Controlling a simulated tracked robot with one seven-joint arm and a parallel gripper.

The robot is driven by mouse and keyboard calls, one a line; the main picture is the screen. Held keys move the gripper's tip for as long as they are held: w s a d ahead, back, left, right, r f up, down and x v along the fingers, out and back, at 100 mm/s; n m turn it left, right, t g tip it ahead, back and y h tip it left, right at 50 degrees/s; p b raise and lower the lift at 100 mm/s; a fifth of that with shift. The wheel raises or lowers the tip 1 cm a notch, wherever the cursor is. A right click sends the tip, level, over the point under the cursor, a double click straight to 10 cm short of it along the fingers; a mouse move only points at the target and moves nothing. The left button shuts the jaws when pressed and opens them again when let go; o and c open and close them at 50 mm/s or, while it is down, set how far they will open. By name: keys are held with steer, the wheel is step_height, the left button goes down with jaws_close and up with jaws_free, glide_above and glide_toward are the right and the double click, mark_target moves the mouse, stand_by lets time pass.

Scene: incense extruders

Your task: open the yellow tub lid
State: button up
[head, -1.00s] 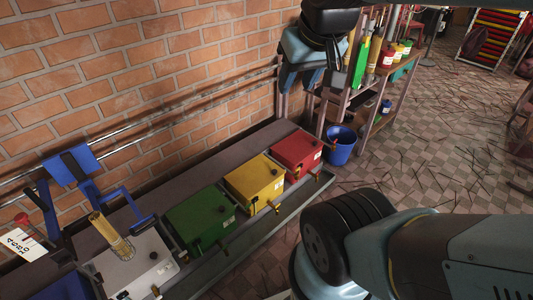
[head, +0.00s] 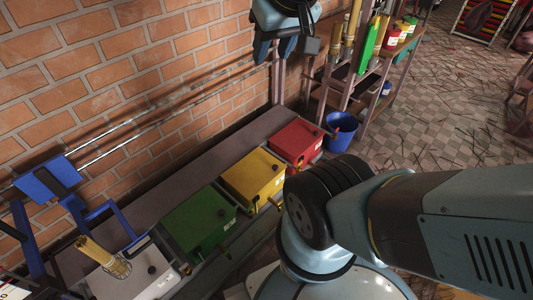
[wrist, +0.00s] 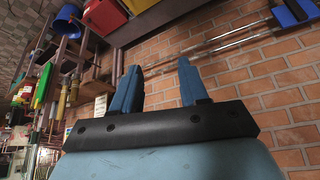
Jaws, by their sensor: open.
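The yellow tub (head: 247,176) stands in the row of tubs along the wall, between the green and red tubs. Its flat lid looks closed, with a small dark knob on top. A brass-coloured spout is on its front. Its yellow side also shows at the top edge of the wrist view (wrist: 138,5). My gripper (head: 275,54) is at the top of the head view, in front of the brick wall, beyond and above the tubs. In the wrist view my gripper (wrist: 158,82) has its two blue fingers spread, with nothing between them.
A red tub (head: 297,141) and a green tub (head: 197,222) flank the yellow one. A blue bucket (head: 341,133) stands on the floor before a shelf with jars. Metal pipes (head: 150,123) run along the wall. A blue-handled extruder (head: 48,178) is at left.

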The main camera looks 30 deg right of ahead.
steer(key=shift+o, duration=1.4)
steer(key=shift+w, duration=0.4)
steer(key=w+d+f+m+g, duration=0.1)
steer(key=w+d+f+m, duration=0.15)
steer(key=w, duration=0.75)
steer(key=w+d+f+m+g, duration=0.1)
steer(key=w+d+f, duration=0.15)
steer(key=w, duration=0.65)
steer(key=w+d+f, duration=0.2)
steer(key=w+f, duration=0.6)
steer(key=m+g, duration=0.4)
steer(key=m, duration=0.3)
glide_above(275, 166)
step_height(275, 166, down, 56)
steer(key=shift+m, duration=0.25)
steer(key=f, duration=1.3)
steer(key=shift+s+f, duration=0.2)
steer(key=shift+f, duration=0.2)
